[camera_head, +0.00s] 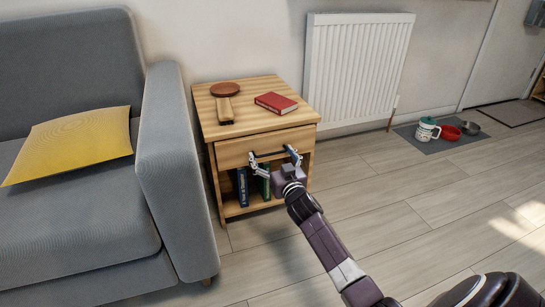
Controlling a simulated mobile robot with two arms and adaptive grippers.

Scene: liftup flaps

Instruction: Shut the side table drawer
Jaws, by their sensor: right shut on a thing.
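The wooden side table (243,117) stands beside the sofa, with its drawer front (232,152) just below the top. The drawer front looks close to the table's front; any small gap is hard to tell from this angle. My right gripper (274,156) is at the drawer front, its fingers at the dark handle (268,155) and shut on it. The gripper and wrist cover part of the drawer front and handle. My left gripper is not in view.
A red book (276,102) and a brown wooden object (225,100) lie on the tabletop. Books (242,187) stand in the open shelf below. The grey sofa (172,160) is close on the left, a white radiator (357,65) behind.

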